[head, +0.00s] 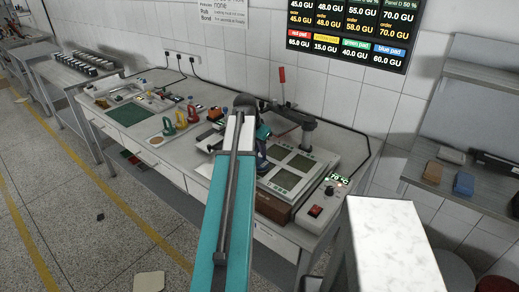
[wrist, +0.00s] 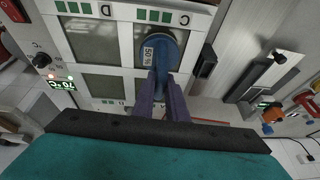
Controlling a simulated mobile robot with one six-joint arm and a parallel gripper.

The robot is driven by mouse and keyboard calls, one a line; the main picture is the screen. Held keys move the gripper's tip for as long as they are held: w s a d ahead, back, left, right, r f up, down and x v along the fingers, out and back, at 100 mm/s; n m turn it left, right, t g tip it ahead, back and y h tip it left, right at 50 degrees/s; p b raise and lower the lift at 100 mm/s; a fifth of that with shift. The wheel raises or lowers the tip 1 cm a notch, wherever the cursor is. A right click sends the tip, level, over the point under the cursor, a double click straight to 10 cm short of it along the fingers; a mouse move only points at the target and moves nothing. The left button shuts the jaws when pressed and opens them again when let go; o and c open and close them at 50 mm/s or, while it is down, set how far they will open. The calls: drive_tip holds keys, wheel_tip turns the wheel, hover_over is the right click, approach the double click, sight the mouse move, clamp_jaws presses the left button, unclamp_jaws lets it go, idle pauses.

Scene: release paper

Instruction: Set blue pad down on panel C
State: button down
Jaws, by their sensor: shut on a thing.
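In the wrist view, my gripper (wrist: 162,92) has purple fingers shut on the blue pad (wrist: 163,46). The pad lies over the screen beside the printed letter C (wrist: 185,19), covering much of panel C (wrist: 178,66). I cannot tell whether it touches the surface. Panel D (wrist: 92,40) is bare next to it. In the head view, the panel unit (head: 318,155) stands on the bench with its grey screens partly visible.
Red (head: 192,110), yellow (head: 180,120) and green (head: 168,127) handled pads stand on the bench to the left. A control box (head: 325,206) with a display is at the unit's right front. A lever press (head: 284,95) stands behind. A wall screen (head: 360,30) lists pads and panels.

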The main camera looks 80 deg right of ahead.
drive_tip(key=c, duration=1.8)
unclamp_jaws()
drive_tip(key=shift+o, duration=0.2)
drive_tip(key=shift+r, duration=0.15)
drive_tip(key=b+v, duration=0.2)
drive_tip(key=v, duration=0.9)
drive_tip(key=shift+a+r+b, duration=0.25)
drive_tip(key=shift+r+b, duration=0.1)
drive_tip(key=shift+b, duration=0.05)
drive_tip(key=shift+w, duration=0.1)
drive_tip(key=shift+f, duration=0.1)
